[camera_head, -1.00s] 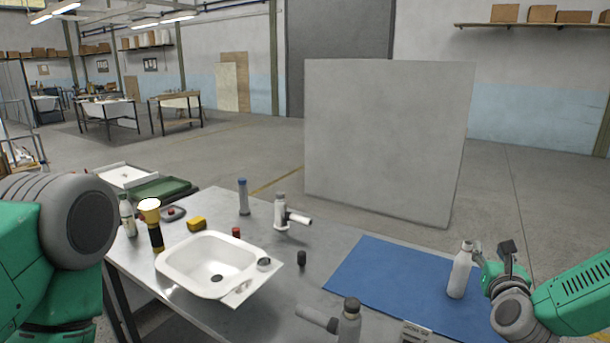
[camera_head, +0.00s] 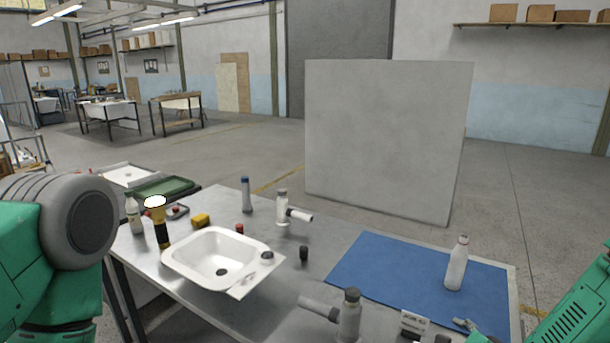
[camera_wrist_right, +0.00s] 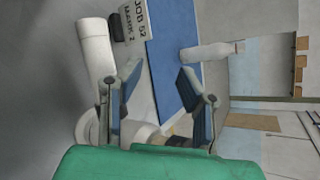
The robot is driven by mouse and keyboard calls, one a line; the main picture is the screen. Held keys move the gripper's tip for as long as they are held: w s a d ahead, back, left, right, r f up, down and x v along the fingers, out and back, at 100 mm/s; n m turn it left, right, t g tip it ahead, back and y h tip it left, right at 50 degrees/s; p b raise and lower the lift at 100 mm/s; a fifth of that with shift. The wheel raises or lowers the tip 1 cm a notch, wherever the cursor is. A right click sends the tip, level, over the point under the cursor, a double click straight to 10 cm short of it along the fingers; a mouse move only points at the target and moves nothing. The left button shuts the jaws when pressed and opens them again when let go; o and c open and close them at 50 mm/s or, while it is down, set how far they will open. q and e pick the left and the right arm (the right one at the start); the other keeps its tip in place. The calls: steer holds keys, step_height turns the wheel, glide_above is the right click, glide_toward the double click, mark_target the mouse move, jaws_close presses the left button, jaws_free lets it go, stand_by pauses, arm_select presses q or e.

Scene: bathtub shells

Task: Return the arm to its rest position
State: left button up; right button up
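My right arm (camera_head: 575,310) is at the lower right in the head view, and a small grey part of its gripper (camera_head: 465,325) shows at the bottom edge. In the right wrist view, the right gripper (camera_wrist_right: 162,98) has its two blue-padded fingers spread apart with nothing held between them. A white bottle (camera_head: 456,264) stands upright on the blue mat (camera_head: 385,270), apart from the gripper. It also shows in the wrist view (camera_wrist_right: 210,52), beyond the fingers. My left arm (camera_head: 60,235) is at the left edge of the head view; its gripper is not visible.
A grey pipe fitting (camera_head: 348,316) and a job sign (camera_head: 414,324) are near the right gripper. The metal table (camera_head: 300,278) also bears a white basin (camera_head: 206,248), a yellow-black torch (camera_head: 158,225), and a white pipe fitting (camera_head: 283,208). A grey panel (camera_head: 385,140) stands behind.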

steer(key=s+a+f+n+g, duration=0.1)
steer(key=s+f+n, duration=0.1)
steer(key=s+a+f+n+g, duration=0.1)
steer(key=s+f+n, duration=0.1)
steer(key=s, duration=0.1)
steer(key=s+a+f+n+g+y, duration=0.1)
steer(key=s+f+n, duration=0.2)
steer(key=shift+s+a, duration=0.2)
steer(key=shift+s, duration=0.05)
steer(key=s+f+n+g, duration=0.25)
steer(key=s+n, duration=0.35)
steer(key=s, duration=0.3)
steer(key=s+d+f+n+g, duration=0.1)
steer(key=s+f+n+g, duration=0.1)
steer(key=s+n+g, duration=0.5)
steer(key=s+f+n, duration=0.2)
steer(key=s+n, duration=0.4)
steer(key=s, duration=0.6)
steer(key=w+f+b, duration=0.3)
steer(key=f+b, duration=0.6)
steer(key=b, duration=0.1)
steer(key=shift+w+a+f+h, duration=0.2)
steer(key=shift+a+f+h, duration=0.1)
steer(key=shift+a, duration=0.15)
